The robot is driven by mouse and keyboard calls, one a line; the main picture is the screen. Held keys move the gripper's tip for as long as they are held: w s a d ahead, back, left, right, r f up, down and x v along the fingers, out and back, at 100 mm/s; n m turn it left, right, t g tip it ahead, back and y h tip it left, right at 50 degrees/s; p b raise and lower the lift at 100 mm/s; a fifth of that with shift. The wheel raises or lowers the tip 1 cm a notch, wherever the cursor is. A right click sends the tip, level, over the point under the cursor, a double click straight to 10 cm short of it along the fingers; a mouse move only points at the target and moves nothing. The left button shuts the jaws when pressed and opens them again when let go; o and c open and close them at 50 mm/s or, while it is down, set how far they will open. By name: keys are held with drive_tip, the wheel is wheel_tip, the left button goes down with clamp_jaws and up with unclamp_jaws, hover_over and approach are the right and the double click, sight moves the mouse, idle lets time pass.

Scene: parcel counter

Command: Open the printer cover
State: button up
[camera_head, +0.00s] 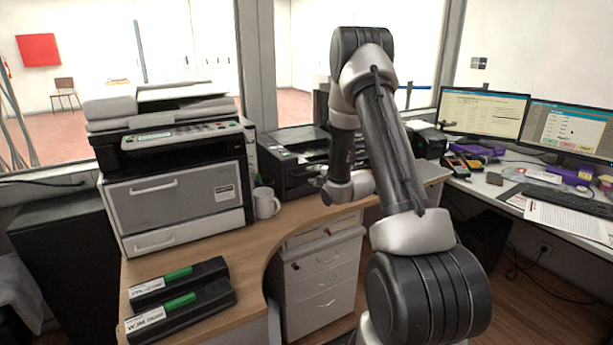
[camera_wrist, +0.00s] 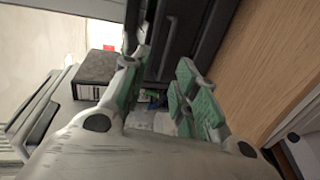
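A black desktop printer (camera_head: 290,158) stands on the wooden counter behind my arm. Its top looks flat and lowered, and my arm hides its right part. In the wrist view a black body (camera_wrist: 190,35), apparently this printer, lies just past the fingertips. My gripper (camera_wrist: 158,75) has green-padded fingers spread apart, with nothing clearly held between them. In the head view my gripper (camera_head: 319,174) is small and partly hidden at the printer's front. I cannot tell whether a finger touches the printer.
A large grey-white copier (camera_head: 170,170) stands left, with a white mug (camera_head: 266,203) between it and the printer. Two black binders (camera_head: 180,300) lie on the front counter (camera_head: 245,250). Monitors (camera_head: 484,112) and a keyboard (camera_head: 555,197) are at right. A drawer unit (camera_head: 320,275) stands below.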

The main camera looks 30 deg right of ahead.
drive_tip(key=f+x, duration=0.1)
drive_tip(key=x, duration=0.7)
drive_tip(key=shift+n, duration=0.3)
drive_tip(key=shift+s+f, duration=0.1)
clamp_jaws()
